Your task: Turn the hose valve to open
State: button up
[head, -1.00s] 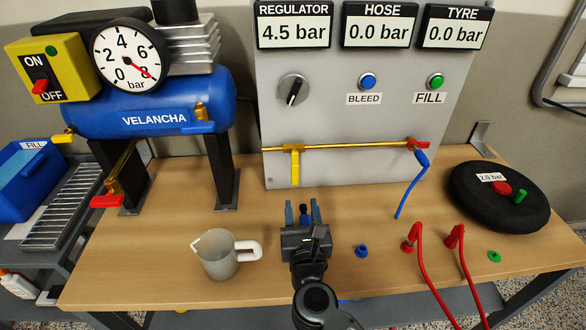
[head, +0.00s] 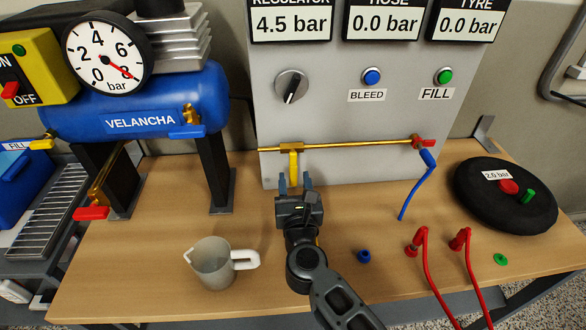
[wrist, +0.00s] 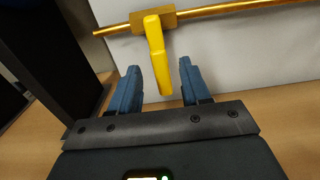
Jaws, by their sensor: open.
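The hose valve is a yellow lever (head: 294,164) on a brass pipe (head: 345,146) along the lower part of the grey panel. The lever hangs down, across the pipe. In the wrist view the yellow lever (wrist: 156,52) points down between my two blue fingers, with a gap on both sides. My gripper (head: 295,181) is open and empty, just below and in front of the lever. I cannot tell how far the fingertips are from it in depth. The hose display above is cut off at the top and reads 0.0 bar (head: 388,24).
A grey jug (head: 212,266) stands left of my arm. A blue cap (head: 364,256), red hoses (head: 428,275) and a black tyre (head: 480,203) are to the right. A blue compressor (head: 140,108) on dark legs stands at the left. A red handle (head: 427,143) is at the pipe's right end.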

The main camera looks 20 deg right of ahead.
aim_at(294, 173)
jog(key=shift+x, duration=2.05)
jog(key=shift+c, duration=0.3)
grip_shut()
